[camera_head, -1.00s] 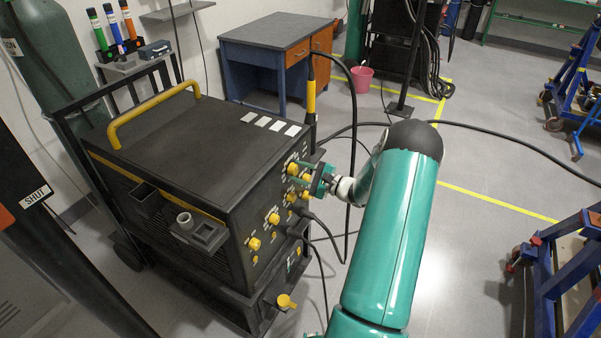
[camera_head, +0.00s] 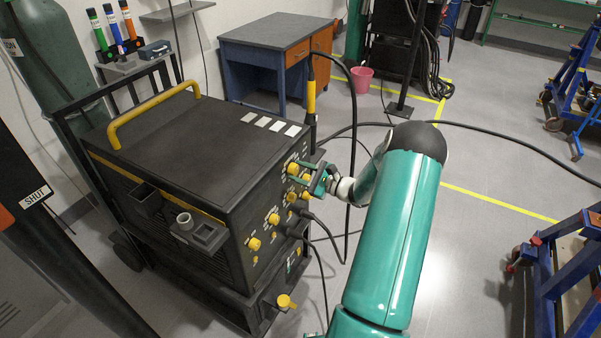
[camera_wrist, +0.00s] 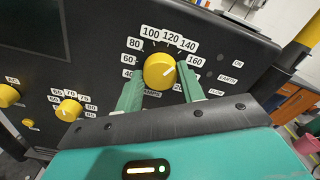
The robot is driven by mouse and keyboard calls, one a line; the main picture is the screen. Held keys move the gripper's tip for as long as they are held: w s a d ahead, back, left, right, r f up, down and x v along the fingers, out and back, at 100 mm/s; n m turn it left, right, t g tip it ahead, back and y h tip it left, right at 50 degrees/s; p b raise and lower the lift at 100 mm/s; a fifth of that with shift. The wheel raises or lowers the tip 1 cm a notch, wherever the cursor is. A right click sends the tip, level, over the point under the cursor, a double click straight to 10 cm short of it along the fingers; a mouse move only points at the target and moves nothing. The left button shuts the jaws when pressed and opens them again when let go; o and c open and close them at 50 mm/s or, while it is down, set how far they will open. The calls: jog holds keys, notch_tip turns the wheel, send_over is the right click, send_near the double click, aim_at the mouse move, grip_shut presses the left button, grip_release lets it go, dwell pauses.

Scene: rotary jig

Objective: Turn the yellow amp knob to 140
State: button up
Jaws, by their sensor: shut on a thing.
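The yellow amp knob (camera_wrist: 159,72) sits on the black front panel, ringed by white number labels from 40 up past 160. My gripper (camera_wrist: 159,86) is shut on it, with one green finger on each side. A pale pointer line on the knob slants to the upper right, roughly toward the 140 and 160 labels (camera_wrist: 192,54); I cannot tell the exact reading. In the head view my gripper (camera_head: 312,178) is at the upper right of the panel, and it partly hides the knobs there.
The black welding machine (camera_head: 180,140) has more yellow knobs, such as a lower one (camera_head: 254,244). In the wrist view another knob (camera_wrist: 69,110) lies to the left. Black cables (camera_head: 325,232) hang close below my gripper.

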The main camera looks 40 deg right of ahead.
jog(key=o, duration=1)
jog(key=shift+c, duration=0.2)
jog(key=shift+s, duration=0.15)
jog(key=v, duration=1.3)
jog(key=shift+s, duration=0.3)
jog(key=shift+r, duration=0.1)
jog(key=w+a+r+n+g+y, duration=0.1)
jog(key=a+r+n+g, duration=0.3)
jog(key=a, duration=0.4)
jog(key=w+a+r+n+g+y, duration=0.1)
jog(key=a+r+n+g, duration=0.3)
jog(key=a, duration=0.5)
jog(key=w+a+r+n+g+y, duration=0.15)
jog(key=a+r+n+g, duration=0.25)
jog(key=a, duration=0.4)
jog(key=s+a+r+n+h, duration=0.9)
jog(key=s+a+r+n, duration=0.2)
jog(key=s+a+n, duration=0.3)
jog(key=shift+s+a+r+t+h, duration=0.25)
jog(key=shift+s+a+t+h, duration=0.15)
jog(key=shift+a, duration=0.65)
